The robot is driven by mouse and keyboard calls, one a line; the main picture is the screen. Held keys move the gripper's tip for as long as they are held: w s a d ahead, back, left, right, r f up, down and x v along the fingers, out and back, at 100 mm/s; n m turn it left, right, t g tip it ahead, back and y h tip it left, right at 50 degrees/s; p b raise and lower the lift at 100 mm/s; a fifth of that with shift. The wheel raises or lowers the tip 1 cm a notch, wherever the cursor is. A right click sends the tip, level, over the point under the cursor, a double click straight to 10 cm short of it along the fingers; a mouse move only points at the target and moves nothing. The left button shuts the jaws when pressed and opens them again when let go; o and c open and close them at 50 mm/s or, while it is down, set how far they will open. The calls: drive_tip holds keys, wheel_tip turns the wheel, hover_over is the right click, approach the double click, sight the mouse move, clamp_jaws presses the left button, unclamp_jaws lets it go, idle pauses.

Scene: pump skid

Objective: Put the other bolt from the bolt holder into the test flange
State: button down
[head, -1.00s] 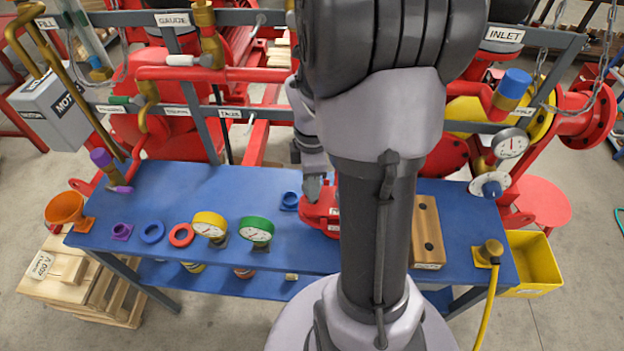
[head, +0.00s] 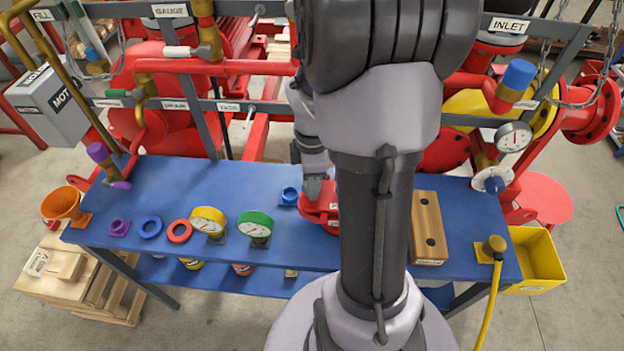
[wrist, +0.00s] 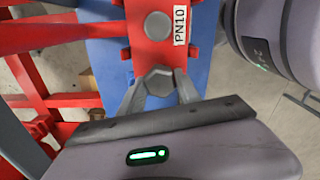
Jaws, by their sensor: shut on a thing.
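The test flange (head: 314,213) is red and stands on the blue bench, partly hidden by my arm in the head view. In the wrist view the red flange (wrist: 137,12) carries a PN10 label and one grey hex bolt (wrist: 158,25). My gripper (wrist: 160,88) is shut on a second grey hex bolt (wrist: 159,79), at the flange's lower part in that view. How deep this bolt sits cannot be told. The bolt holder (head: 426,207), a wooden block right of my arm, shows two dark holes and no bolt.
Left of the flange on the bench (head: 180,180) are a small blue ring (head: 290,196), a green gauge (head: 255,228), a yellow gauge (head: 208,222) and several rings. Red pipework and a grey frame stand behind. A yellow bin (head: 540,262) is at the right.

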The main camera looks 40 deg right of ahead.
drive_tip(key=shift+f+b, duration=0.5)
drive_tip(key=shift+f, duration=0.3)
drive_tip(key=c, duration=0.8)
unclamp_jaws()
drive_tip(key=shift+o, duration=0.2)
